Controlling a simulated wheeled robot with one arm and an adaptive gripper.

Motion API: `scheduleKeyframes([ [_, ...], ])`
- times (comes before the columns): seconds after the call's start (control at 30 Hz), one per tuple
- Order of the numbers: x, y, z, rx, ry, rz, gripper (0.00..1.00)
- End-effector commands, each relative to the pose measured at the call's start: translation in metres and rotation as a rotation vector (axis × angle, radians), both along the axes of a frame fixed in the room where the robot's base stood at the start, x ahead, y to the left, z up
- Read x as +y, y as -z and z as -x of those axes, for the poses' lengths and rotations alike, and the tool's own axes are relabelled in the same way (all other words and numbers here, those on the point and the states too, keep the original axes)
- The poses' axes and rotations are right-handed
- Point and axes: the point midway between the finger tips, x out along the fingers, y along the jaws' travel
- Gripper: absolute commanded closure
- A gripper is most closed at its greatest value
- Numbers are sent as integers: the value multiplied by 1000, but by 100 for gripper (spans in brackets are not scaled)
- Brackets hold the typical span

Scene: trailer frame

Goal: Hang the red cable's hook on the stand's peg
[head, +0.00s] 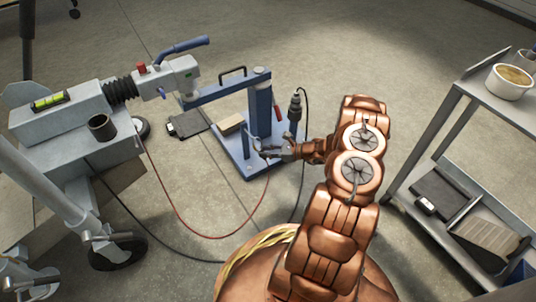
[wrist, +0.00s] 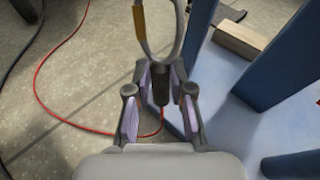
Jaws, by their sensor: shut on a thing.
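My gripper (head: 265,151) is low over the base of the blue stand (head: 262,105). In the wrist view my gripper (wrist: 160,82) is shut on the dark sleeve (wrist: 160,92) of the hook. The grey hook (wrist: 181,28) curves up beyond the fingers, with a yellow band on its left side; its top is cut off. The red cable (head: 197,234) runs from the trailer coupling in a slack loop to my gripper; it also shows in the wrist view (wrist: 37,85). A short post (head: 246,149) rises from the stand's base beside the gripper. I cannot tell which part is the peg.
The grey trailer coupling (head: 75,130) stands at the left. A black cable (head: 140,223) lies on the floor. A dark handheld tool (head: 295,105) stands beside the stand's column, and a pale block (head: 230,124) lies on its base. A shelf cart (head: 445,105) stands at the right.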

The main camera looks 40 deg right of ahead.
Motion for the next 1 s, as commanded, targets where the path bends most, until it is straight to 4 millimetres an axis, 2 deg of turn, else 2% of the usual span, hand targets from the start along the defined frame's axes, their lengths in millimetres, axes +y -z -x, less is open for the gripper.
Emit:
scheduleKeyframes([
  [0.6,-1,3,-30,-1,-1,-2,100],
  [1.0,-2,11,-39,0,-1,-2,100],
])
